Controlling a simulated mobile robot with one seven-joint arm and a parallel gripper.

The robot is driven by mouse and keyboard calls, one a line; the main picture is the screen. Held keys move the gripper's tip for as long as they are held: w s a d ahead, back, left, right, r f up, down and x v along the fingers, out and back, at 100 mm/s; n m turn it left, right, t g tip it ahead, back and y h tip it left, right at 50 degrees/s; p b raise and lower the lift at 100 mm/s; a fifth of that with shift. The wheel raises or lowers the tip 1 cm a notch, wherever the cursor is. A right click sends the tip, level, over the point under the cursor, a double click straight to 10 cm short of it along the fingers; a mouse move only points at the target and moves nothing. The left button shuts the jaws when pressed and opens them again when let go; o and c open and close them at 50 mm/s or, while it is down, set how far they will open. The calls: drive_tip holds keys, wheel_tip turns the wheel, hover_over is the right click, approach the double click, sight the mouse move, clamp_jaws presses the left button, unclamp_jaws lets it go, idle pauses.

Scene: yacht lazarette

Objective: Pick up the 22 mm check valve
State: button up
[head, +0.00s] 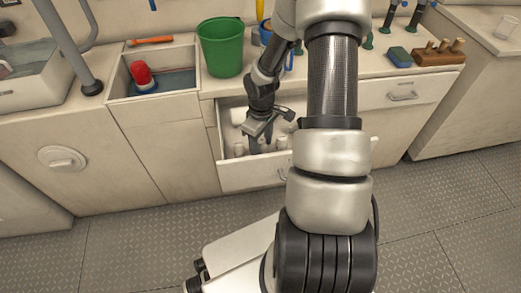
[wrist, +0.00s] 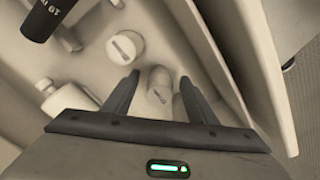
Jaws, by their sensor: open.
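My gripper (head: 263,142) reaches down into an open drawer (head: 240,178) in the head view. In the wrist view my gripper (wrist: 160,90) is open, its two dark fingers apart. A small off-white rounded fitting (wrist: 160,82) lies beyond and between the fingertips; I cannot tell whether they touch it. A round white piece with a slotted face (wrist: 125,47) lies farther left. A white bottle-like fitting (wrist: 65,97) is left of the fingers. A black cylinder with partly readable "19" lettering (wrist: 48,18) is at the upper left. No 22 mm marking is readable, so I cannot tell which is the check valve.
The drawer's side wall (wrist: 215,50) runs close to the right finger. The floor in front is clear.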

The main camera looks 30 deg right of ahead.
wheel_tip(320, 180, down, 2)
drive_tip(key=shift+f, duration=0.15)
drive_tip(key=c, duration=1.2)
